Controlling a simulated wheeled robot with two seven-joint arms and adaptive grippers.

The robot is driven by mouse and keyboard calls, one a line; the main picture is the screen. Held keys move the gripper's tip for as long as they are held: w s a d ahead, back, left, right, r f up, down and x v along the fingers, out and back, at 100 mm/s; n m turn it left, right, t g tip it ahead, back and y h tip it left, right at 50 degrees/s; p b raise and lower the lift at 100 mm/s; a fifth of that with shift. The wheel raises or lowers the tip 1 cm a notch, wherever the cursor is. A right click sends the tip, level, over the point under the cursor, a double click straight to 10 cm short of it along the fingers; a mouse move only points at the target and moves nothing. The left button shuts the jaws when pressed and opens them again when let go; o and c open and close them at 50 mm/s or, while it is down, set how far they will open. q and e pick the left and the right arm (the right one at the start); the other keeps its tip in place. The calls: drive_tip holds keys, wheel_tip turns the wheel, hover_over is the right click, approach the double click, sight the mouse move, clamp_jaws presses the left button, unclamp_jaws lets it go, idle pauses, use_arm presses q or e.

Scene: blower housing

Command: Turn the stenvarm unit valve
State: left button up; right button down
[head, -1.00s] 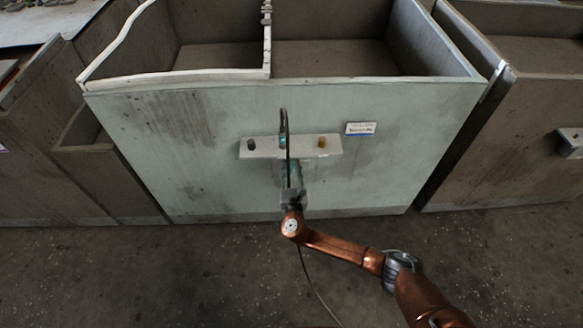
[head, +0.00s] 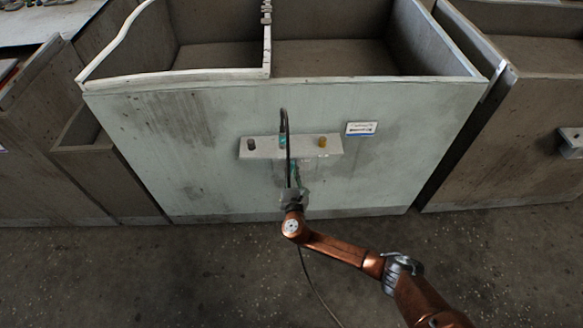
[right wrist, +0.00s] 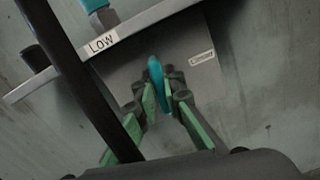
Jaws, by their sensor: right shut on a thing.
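A teal valve handle (right wrist: 158,88) stands between the fingers of my right gripper (right wrist: 160,100) in the right wrist view. It is a narrow upright lever in front of a grey plate. The green pads lie on both sides of it, and the gripper is shut on it. In the head view my right gripper (head: 292,180) is at the front wall of the pale housing (head: 215,150), below a small ledge. It and a dark cable mostly hide the handle there. My left gripper is not in view.
The ledge's label (right wrist: 102,44) reads "LOW". Bare floor (head: 150,280) lies in front.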

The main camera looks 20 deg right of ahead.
drive_tip(key=m, duration=0.1)
drive_tip(key=m+b, duration=0.1)
drive_tip(key=m, duration=0.1)
drive_tip(key=shift+f, duration=0.25)
drive_tip(key=m+b, duration=0.3)
drive_tip(key=m, duration=0.3)
drive_tip(key=shift+f, duration=0.15)
drive_tip(key=m+b, duration=0.4)
drive_tip(key=m, duration=0.2)
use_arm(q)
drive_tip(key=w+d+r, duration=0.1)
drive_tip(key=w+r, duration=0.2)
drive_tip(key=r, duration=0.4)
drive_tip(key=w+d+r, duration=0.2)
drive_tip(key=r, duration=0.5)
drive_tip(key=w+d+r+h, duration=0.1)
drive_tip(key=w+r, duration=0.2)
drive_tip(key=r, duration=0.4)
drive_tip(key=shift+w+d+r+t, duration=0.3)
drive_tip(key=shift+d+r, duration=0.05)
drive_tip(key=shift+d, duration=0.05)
use_arm(e)
drive_tip(key=shift+m, duration=0.6)
drive_tip(key=c, duration=2)
unclamp_jaws()
drive_tip(key=shift+d+r, duration=0.1)
drive_tip(key=shift+r, duration=0.15)
drive_tip(key=v, duration=1.2)
